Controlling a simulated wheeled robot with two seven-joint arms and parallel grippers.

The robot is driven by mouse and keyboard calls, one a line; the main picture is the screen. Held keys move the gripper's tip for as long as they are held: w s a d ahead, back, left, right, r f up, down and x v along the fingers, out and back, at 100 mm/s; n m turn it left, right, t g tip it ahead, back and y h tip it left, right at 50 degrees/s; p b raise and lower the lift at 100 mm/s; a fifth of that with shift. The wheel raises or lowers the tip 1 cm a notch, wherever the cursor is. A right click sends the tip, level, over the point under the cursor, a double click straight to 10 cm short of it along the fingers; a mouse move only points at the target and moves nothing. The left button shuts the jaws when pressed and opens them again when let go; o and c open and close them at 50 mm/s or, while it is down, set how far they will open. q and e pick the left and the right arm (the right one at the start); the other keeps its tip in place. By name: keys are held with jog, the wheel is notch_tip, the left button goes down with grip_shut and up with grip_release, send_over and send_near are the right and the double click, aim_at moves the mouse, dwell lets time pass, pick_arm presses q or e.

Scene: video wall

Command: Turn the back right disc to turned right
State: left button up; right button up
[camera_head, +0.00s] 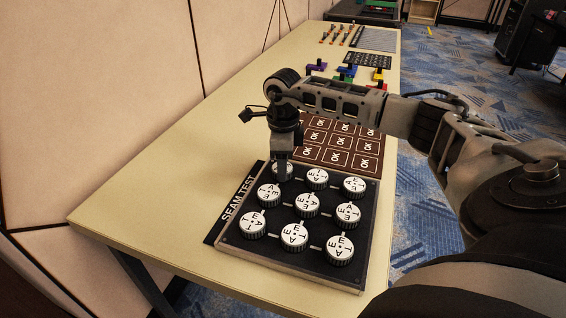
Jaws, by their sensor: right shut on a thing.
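A dark square board (285,262) with several round white-topped discs lies on the table, its "SEAM TEST" label (238,197) along the left edge. Read the way the label runs, the back right disc (289,173) is the one at the far left corner in the picture. My right gripper (283,160) points straight down and is shut on this disc, hiding much of its top. Its letters and turn cannot be read. The far middle disc (317,177) and the far right disc (354,185) stand clear beside it. My left gripper is not in view.
A brown panel of "OK" squares (341,144) lies just behind the board. Coloured blocks (347,72) and other panels are farther back on the table (175,180). The table's left part is clear, with a wall panel beyond it.

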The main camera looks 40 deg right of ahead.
jog(key=n, duration=0.4)
jog(key=shift+w+r+n, duration=0.1)
jog(key=shift+n, duration=0.2)
jog(key=shift+n+b, duration=0.3)
jog(key=shift+n, duration=2)
jog(key=o, duration=1)
notch_tip(320, 180, up, 16)
jog(key=p, duration=0.1)
